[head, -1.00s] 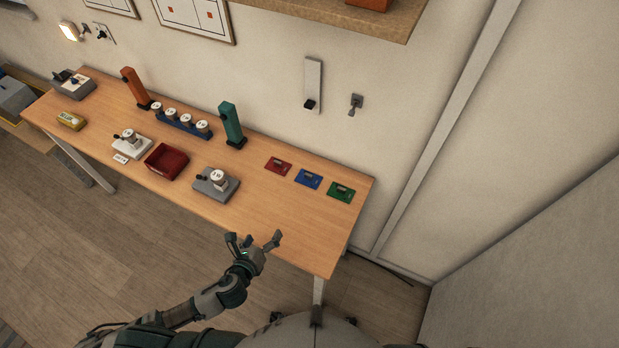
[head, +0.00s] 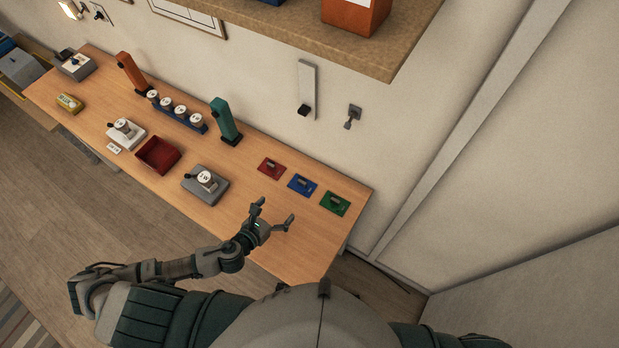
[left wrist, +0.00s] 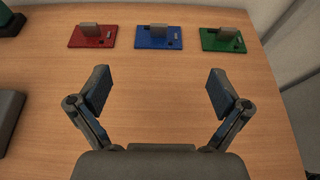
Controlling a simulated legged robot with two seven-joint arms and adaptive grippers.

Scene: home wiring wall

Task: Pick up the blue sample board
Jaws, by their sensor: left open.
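The blue sample board (head: 302,186) lies flat on the wooden table, between a red board (head: 271,168) and a green board (head: 335,203). In the left wrist view the blue board (left wrist: 159,37) has a grey raised block on it and lies ahead of my fingers, roughly centred between them. My left gripper (head: 273,214) is open and empty, over the table on the near side of the boards, apart from them. In the left wrist view the left gripper's two fingers (left wrist: 157,92) are spread wide. My right gripper is not in view.
A grey device with a white knob (head: 205,184) and a red tray (head: 158,155) stand to the left. A green upright post (head: 225,121) stands near the wall. A shelf (head: 300,36) juts out above. The table between my gripper and the boards is clear.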

